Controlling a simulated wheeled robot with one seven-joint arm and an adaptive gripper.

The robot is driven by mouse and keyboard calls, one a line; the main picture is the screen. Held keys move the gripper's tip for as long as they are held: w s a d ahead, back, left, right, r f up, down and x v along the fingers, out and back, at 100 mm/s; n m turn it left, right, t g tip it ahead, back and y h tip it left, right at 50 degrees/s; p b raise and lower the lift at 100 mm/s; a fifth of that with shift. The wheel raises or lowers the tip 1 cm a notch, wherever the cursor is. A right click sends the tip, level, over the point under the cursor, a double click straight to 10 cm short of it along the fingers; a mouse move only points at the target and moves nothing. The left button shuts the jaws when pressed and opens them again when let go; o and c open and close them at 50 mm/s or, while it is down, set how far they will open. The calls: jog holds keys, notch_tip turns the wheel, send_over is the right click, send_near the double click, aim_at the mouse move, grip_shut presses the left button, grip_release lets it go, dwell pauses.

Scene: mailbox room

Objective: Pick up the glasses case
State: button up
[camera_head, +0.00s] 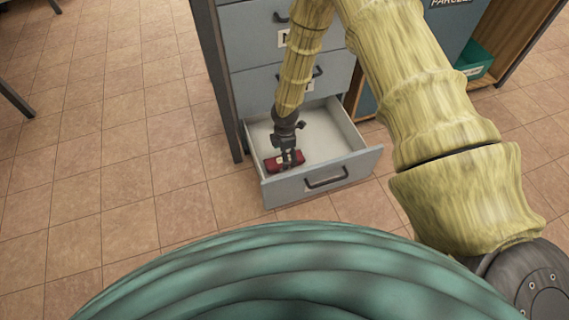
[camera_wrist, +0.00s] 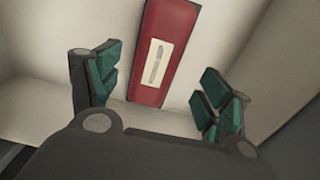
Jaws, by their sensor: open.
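The glasses case is a dark red, oblong case (camera_head: 272,164) lying in the open bottom drawer (camera_head: 325,176), near its left front corner. In the wrist view the case (camera_wrist: 165,32) shows a pale label with a drawing on it, and it lies between and beyond the two fingers. My gripper (camera_head: 289,157) reaches down into the drawer, over the case, and partly hides it in the head view. In the wrist view my gripper (camera_wrist: 160,85) is open, with green finger pads well apart on either side and nothing held. Whether the fingers reach down beside the case is unclear.
The grey-blue cabinet (camera_head: 262,45) has closed drawers above the open one. The drawer's pale walls and front panel surround the case closely on its left and front; the drawer floor (camera_head: 322,135) to the right is bare. A green bin (camera_head: 474,62) stands on a wooden shelf at right.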

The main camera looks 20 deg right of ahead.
jog(key=shift+w+f+b, duration=0.15)
jog(key=shift+f+b, duration=0.65)
jog(key=shift+f, duration=0.6)
jog(key=shift+w+f+b, duration=0.15)
jog(key=shift+f+b, duration=0.65)
jog(key=shift+f, duration=0.55)
jog(key=shift+r, duration=0.1)
jog(key=c, duration=1.2)
